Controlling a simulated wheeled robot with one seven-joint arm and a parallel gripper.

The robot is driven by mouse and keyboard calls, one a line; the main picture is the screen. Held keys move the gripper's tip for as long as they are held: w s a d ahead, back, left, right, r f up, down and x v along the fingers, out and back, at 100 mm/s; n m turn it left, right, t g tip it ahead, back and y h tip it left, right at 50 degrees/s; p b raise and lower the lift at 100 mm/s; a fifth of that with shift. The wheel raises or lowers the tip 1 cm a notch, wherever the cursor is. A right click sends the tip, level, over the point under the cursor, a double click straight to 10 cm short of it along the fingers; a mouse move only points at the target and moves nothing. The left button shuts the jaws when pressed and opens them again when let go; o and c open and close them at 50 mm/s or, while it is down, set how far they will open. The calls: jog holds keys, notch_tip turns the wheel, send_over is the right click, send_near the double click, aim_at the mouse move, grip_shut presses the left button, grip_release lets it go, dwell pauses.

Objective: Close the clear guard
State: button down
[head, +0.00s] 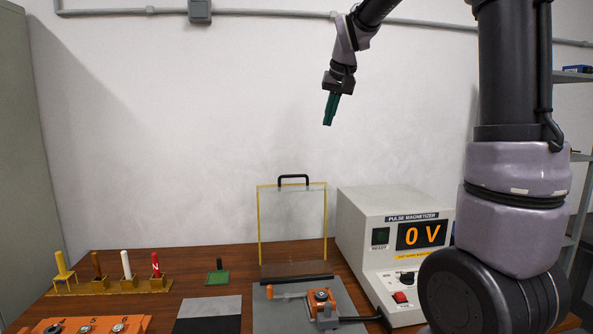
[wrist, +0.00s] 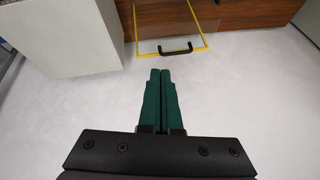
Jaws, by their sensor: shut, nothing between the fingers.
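The clear guard (head: 292,225) is a see-through panel with a yellow edge and a black handle (head: 293,178) on top. It stands upright, raised behind the orange-and-grey fixture (head: 320,301) on its grey plate. My gripper (head: 328,122) is high above the table, up and to the right of the guard's handle, with green fingers shut and empty. In the wrist view the guard (wrist: 180,23) and its handle (wrist: 176,48) lie beyond the fingertips of my gripper (wrist: 160,72), apart from them.
The pulse magnetizer (head: 392,250) stands right of the guard and reads 0 V. Left are a yellow tool rack (head: 112,287), a green block (head: 218,277), a grey-and-black mat (head: 208,313) and an orange tray (head: 85,325). Air above the guard is free.

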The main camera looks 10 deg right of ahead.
jog(key=w+a+f, duration=0.3)
jog(key=w+f, duration=0.1)
jog(key=w, duration=0.5)
jog(key=n+h, duration=0.1)
jog(key=n, duration=0.1)
send_over(296, 185)
notch_tip(296, 185, down, 5)
jog(key=shift+g, duration=0.3)
jog(key=f, duration=0.6)
jog(key=w+f, duration=0.1)
jog(key=f, duration=0.2)
jog(key=shift+w+f, duration=0.1)
jog(key=shift+f, duration=0.15)
jog(key=shift+s+d+f, duration=0.1)
jog(key=shift+s+f, duration=0.1)
jog(key=shift+s, duration=0.4)
